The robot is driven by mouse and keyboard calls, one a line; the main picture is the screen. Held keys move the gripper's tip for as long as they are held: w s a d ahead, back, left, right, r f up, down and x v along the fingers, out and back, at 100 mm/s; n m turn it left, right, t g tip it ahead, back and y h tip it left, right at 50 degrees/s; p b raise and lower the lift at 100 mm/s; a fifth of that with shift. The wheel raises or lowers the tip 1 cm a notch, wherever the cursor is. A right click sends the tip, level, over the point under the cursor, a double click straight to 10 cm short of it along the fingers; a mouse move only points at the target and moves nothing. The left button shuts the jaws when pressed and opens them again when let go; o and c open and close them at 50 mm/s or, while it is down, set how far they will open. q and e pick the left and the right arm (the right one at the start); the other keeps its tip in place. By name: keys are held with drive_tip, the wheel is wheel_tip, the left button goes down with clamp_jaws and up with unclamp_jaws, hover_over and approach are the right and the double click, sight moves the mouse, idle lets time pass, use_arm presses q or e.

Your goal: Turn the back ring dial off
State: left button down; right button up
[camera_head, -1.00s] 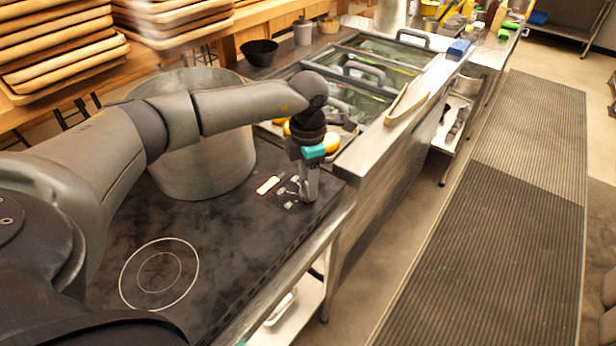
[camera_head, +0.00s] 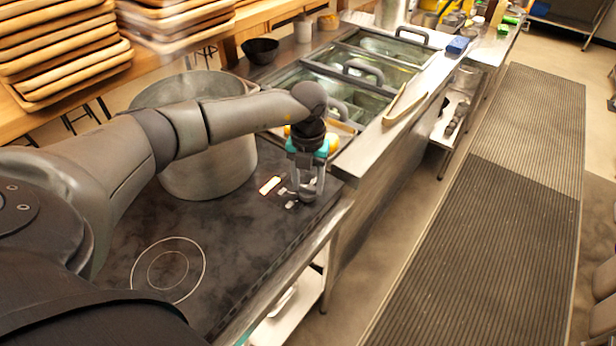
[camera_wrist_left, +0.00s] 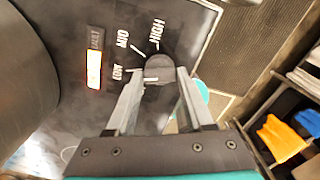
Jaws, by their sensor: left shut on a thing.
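A dark round dial (camera_wrist_left: 160,66) sits on the black cooktop surface, seen in the left wrist view. White word labels and pale marks lie around it, and one pale mark shows at its lower left edge. My left gripper (camera_head: 306,198) points down at the cooktop's right corner, and in the left wrist view its fingers (camera_wrist_left: 156,78) are shut on the dial from both sides. In the head view the gripper hides the dial. A lit indicator (camera_head: 270,186) glows beside it; it also shows in the left wrist view (camera_wrist_left: 94,68). My right gripper is out of view.
A large metal pot (camera_head: 205,165) stands on the cooktop behind my left arm. A bare ring (camera_head: 204,268) is marked nearer the front. Lidded metal bins (camera_head: 335,92) lie beyond the gripper. A ribbed floor mat (camera_head: 480,210) runs along the right.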

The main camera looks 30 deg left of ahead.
sight(307, 188)
use_arm(q)
drive_tip(key=n+p, duration=0.1)
drive_tip(key=n, duration=0.1)
drive_tip(key=n+p, duration=0.1)
drive_tip(key=n, duration=0.1)
drive_tip(key=shift+r+n, duration=0.2)
drive_tip(key=shift+n, duration=0.1)
drive_tip(key=n+p, duration=0.2)
drive_tip(key=n, duration=0.2)
drive_tip(key=shift+w+f, duration=0.1)
drive_tip(key=shift+a+n+p, duration=0.1)
drive_tip(key=shift+n+p, duration=0.2)
drive_tip(key=shift+p, duration=0.05)
drive_tip(key=shift+c, duration=1.4)
unclamp_jaws()
wheel_tip(307, 188, up, 15)
drive_tip(key=shift+s, duration=0.2)
